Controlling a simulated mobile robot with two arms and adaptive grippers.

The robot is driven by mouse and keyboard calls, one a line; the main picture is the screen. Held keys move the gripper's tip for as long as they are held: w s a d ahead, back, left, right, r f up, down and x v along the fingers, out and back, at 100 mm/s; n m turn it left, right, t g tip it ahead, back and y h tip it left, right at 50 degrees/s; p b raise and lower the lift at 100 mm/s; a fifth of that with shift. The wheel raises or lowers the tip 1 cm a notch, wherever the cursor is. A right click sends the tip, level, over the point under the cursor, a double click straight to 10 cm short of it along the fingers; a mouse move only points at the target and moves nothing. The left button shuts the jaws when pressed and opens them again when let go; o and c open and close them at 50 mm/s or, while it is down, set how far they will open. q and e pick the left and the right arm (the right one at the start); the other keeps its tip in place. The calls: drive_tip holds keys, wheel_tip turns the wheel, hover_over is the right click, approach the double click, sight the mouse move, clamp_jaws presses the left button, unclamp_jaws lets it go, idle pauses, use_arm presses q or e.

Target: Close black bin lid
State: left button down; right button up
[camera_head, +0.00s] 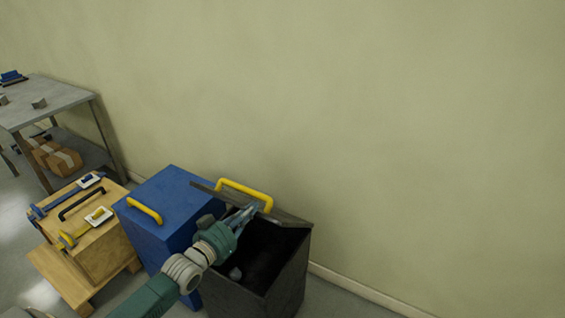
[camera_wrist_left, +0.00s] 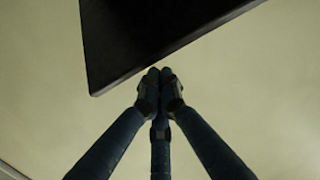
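The black bin (camera_head: 284,275) stands in front of the wall with its top opening showing. Its black lid (camera_head: 287,217) is raised at the back and carries a yellow handle (camera_head: 246,188). My left gripper (camera_head: 247,212) is over the bin's opening, beside the lid and below the handle. In the left wrist view the fingers of my left gripper (camera_wrist_left: 159,76) come together at their tips with nothing seen between them. A dark flat panel (camera_wrist_left: 150,35), apparently the lid, is just past the fingertips; I cannot tell whether they touch it. My right gripper is not in view.
A blue bin (camera_head: 172,195) with a yellow handle stands close to the left of the black bin. A wooden crate (camera_head: 110,255) with tools on top is further left. A grey table (camera_head: 45,98) stands at the far left. The wall is close behind.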

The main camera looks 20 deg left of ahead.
use_arm(q)
drive_tip(key=s+f+b, duration=0.5)
drive_tip(key=s+f, duration=0.4)
drive_tip(key=f, duration=0.4)
drive_tip(key=shift+a+f+b, duration=0.3)
drive_tip(key=shift+a+f, duration=0.05)
drive_tip(key=shift+a, duration=0.05)
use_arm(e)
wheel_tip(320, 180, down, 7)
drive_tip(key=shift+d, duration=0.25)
use_arm(q)
drive_tip(key=shift+r, duration=0.1)
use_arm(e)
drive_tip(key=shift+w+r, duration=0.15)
